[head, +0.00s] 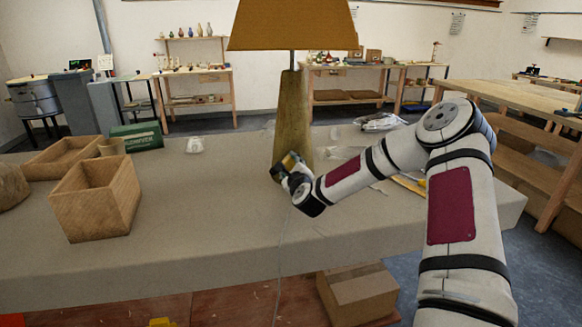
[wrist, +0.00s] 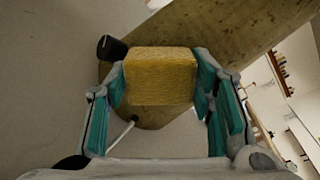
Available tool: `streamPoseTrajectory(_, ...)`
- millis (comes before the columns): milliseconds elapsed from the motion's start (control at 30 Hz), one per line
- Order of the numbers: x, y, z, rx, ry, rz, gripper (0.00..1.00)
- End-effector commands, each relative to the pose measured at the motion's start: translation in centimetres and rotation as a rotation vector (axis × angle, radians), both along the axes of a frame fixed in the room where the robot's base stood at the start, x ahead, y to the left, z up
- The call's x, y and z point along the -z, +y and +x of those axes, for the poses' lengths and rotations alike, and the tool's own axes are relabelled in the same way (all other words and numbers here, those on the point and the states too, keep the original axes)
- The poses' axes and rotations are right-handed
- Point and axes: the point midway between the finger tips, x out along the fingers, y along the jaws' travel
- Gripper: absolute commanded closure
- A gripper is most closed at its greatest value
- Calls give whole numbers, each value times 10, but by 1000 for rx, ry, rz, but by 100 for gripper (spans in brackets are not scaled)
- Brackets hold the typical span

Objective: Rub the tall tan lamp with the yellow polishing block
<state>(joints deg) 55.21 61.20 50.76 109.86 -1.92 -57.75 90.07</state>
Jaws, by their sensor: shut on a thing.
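The tall tan lamp stands upright on the grey-topped table; its tapered body (head: 292,120) is under a brown shade (head: 292,25). My gripper (head: 289,166) is at the lower part of the body, on its near side. In the wrist view my gripper (wrist: 160,88) is shut on the yellow polishing block (wrist: 160,77), with teal pads on both sides of it. The lamp body (wrist: 225,28) lies right behind the block there. I cannot tell whether block and lamp touch. In the head view the block (head: 290,160) is partly hidden by my gripper.
An open wooden box (head: 95,205) and a wooden tray (head: 60,158) stand on the table (head: 190,235) at the left, near a green box (head: 137,136). A small white item (head: 194,145) lies behind. A thin cord (head: 279,260) hangs over the front edge. The table's front middle is clear.

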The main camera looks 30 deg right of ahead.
Motion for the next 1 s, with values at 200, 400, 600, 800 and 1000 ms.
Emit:
streamPoseTrajectory(200,0,-17,-5,4,1,0,73)
streamPoseTrajectory(400,0,-31,-8,4,1,0,73)
streamPoseTrajectory(600,0,-37,-9,4,0,-1,73)
streamPoseTrajectory(800,0,-52,-13,6,1,-1,73)
streamPoseTrajectory(1000,1,-67,-16,7,0,-1,73)
